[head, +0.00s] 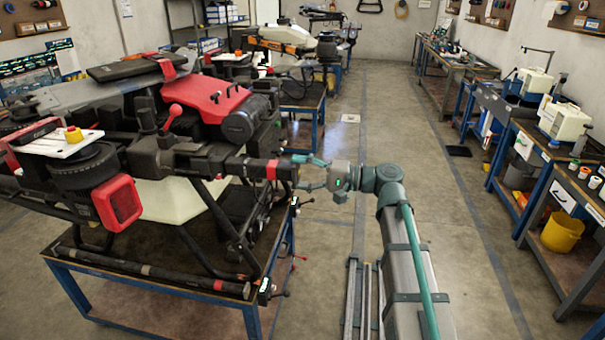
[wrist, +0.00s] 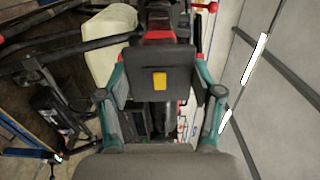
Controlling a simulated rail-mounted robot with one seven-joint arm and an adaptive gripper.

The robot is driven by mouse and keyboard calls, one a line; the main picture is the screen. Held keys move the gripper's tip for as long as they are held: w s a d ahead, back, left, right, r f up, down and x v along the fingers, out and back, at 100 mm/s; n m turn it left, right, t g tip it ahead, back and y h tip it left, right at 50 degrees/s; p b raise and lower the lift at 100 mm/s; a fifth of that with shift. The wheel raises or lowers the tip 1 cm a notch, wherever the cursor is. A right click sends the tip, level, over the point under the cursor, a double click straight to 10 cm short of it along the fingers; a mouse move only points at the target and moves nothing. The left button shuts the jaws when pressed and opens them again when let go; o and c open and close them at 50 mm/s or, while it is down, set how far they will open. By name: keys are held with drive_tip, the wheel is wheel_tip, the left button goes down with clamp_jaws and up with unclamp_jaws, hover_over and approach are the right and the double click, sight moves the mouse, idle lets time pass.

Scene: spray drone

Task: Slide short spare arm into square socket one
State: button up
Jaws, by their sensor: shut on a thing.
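The short spare arm (head: 285,171) is a dark block-ended bar with a red band, beside the near right corner of the drone (head: 215,100). My gripper (head: 301,172) is shut on its outer end. In the wrist view my gripper's teal fingers (wrist: 160,78) press both sides of its black end block (wrist: 140,62), which bears a yellow patch. The bar points at the drone and lines up with a dark frame tube (head: 232,163). The socket mouth is hidden, so I cannot tell how far the bar is inside it.
The drone stands on a blue-legged table (head: 140,297). A long dark bar with red bands (head: 150,274) lies along its front edge. Small red-knobbed levers (head: 280,293) stick out at the table's right edge. Open floor (head: 420,160) lies to the right, before workbenches (head: 545,160).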

sight(287, 171)
drive_tip(key=shift+w+a, duration=0.2)
drive_tip(key=shift+a, duration=1.45)
drive_tip(key=o, duration=1.8)
drive_tip(key=shift+a, duration=0.1)
drive_tip(key=d, duration=0.4)
drive_tip(key=s+d, duration=0.1)
drive_tip(key=d, duration=0.7)
drive_tip(key=shift+s, duration=0.25)
